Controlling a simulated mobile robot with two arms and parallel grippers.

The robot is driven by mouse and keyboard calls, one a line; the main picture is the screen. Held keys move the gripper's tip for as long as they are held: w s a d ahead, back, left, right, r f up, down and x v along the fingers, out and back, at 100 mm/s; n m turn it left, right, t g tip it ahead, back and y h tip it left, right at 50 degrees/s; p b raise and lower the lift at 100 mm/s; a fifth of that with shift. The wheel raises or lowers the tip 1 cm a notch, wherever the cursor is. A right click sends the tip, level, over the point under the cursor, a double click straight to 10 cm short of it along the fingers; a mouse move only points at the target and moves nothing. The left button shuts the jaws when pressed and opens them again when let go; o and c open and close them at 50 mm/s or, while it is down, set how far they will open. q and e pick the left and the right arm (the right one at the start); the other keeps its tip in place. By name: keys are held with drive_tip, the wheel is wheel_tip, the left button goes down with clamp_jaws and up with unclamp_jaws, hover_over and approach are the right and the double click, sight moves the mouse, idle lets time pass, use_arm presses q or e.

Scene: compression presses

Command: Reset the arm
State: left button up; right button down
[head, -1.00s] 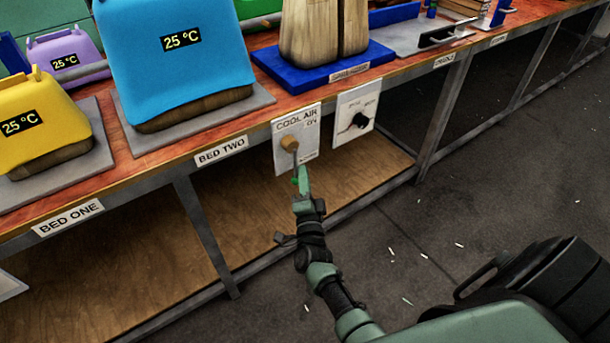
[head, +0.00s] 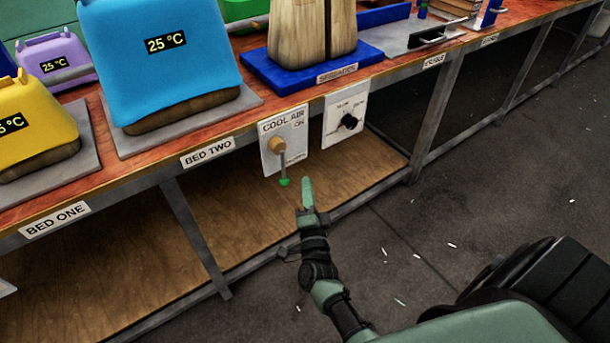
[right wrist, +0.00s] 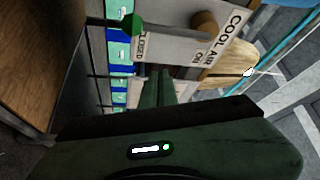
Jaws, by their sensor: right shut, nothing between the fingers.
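My right gripper (head: 306,186) is shut and empty in the head view, pointing up at the bench front. It is just below and right of the cool air lever, with a gap between them. The cool air panel (head: 270,128) is a white plate on the bench edge. Its lever has a brown hub (head: 277,145) and a green tip (head: 284,182), and hangs down. In the right wrist view the green tip (right wrist: 133,22) and the hub (right wrist: 205,22) show beyond the shut fingers (right wrist: 152,88). My left gripper is not in view.
A second panel with a black knob (head: 349,121) is to the right. The bench carries a blue 25 °C block (head: 165,50), a yellow one (head: 30,115) and a purple one (head: 62,55). A wooden shelf (head: 240,225) lies below. The floor at right is open.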

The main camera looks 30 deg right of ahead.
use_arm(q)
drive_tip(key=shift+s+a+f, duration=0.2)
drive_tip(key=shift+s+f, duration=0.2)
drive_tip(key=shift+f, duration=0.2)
use_arm(e)
drive_tip(key=v, duration=0.3)
drive_tip(key=r+v, duration=0.1)
drive_tip(key=shift+s+a+f, duration=0.15)
drive_tip(key=shift+s+a, duration=0.1)
drive_tip(key=shift+a, duration=0.1)
